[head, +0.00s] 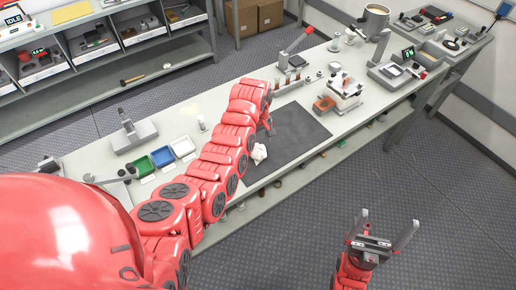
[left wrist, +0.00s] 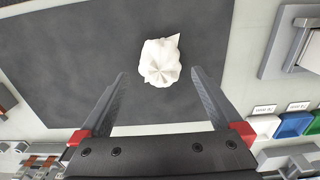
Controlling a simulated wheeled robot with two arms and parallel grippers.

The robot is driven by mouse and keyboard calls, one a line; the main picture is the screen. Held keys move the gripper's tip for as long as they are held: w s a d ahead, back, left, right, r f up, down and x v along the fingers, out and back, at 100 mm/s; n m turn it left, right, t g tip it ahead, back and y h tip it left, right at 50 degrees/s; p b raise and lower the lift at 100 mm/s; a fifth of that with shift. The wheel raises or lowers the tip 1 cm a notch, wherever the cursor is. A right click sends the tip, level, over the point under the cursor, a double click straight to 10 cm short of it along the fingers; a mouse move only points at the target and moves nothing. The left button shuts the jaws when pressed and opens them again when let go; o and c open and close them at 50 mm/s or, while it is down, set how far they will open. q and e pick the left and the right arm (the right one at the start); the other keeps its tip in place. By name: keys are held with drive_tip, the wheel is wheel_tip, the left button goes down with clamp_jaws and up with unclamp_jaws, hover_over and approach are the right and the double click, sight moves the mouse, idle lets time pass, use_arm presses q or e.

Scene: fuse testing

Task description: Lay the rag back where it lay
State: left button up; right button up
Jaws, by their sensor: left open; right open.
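The rag is a white crumpled cloth (head: 259,153) on the near left part of the dark grey mat (head: 301,130) on the workbench. In the left wrist view the rag (left wrist: 159,62) lies bunched up on the mat (left wrist: 60,60), just beyond and between the fingertips. My left gripper (left wrist: 158,73) is open and empty above the mat; in the head view my red arm mostly hides it. My right gripper (head: 388,218) is open and empty over the floor, in front of the bench.
Green (head: 140,166), blue (head: 162,156) and white (head: 182,147) bins stand left of my arm. A grey device (head: 134,136) is behind them. A lever press (head: 291,62) and a parts holder (head: 344,92) stand beyond the mat. The mat's right part is clear.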

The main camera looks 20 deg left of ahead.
use_arm(q)
wheel_tip(320, 180, up, 4)
drive_tip(key=shift+w+f+b, duration=0.1)
drive_tip(key=shift+f+b, duration=0.15)
drive_tip(key=shift+b, duration=0.6)
wheel_tip(320, 180, up, 9)
drive_tip(key=p, duration=0.4)
